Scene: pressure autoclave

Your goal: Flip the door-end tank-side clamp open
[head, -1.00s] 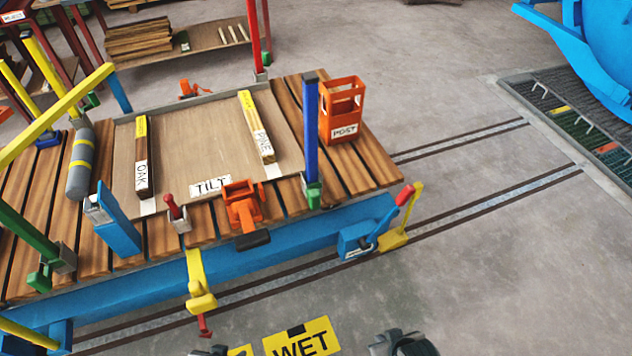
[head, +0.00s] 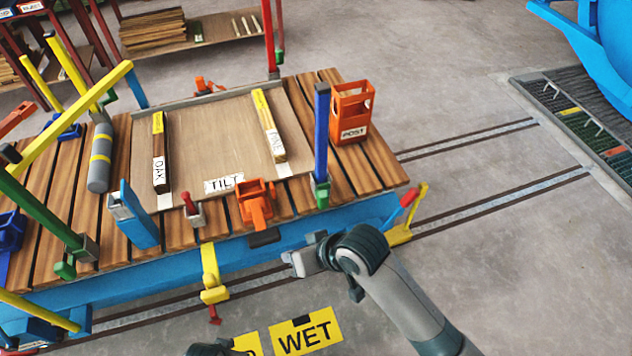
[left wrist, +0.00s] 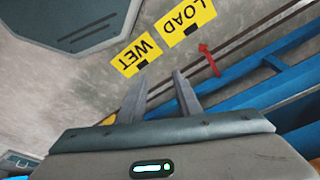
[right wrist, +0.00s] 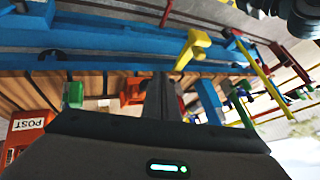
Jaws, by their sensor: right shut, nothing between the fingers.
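An orange toggle clamp (head: 256,203) sits on the cart deck's near edge beside the TILT label, with a dark handle bar (head: 264,238) hanging over the blue side rail. A second orange clamp (head: 205,88) sits at the far edge of the panel. I cannot tell for sure which is the door-end tank-side one. My right gripper (head: 298,263) is shut and empty, just in front of the rail, below and right of the near clamp. In the right wrist view its fingers (right wrist: 160,98) are together beside the orange clamp (right wrist: 132,92). My left gripper (left wrist: 158,95) is open and empty above the floor.
A blue post (head: 321,135) in a green base and an orange POST box (head: 350,112) stand right of the near clamp. A yellow clamp (head: 211,278) hangs on the rail at left. WET sign (head: 305,332) and rails (head: 500,205) mark the floor.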

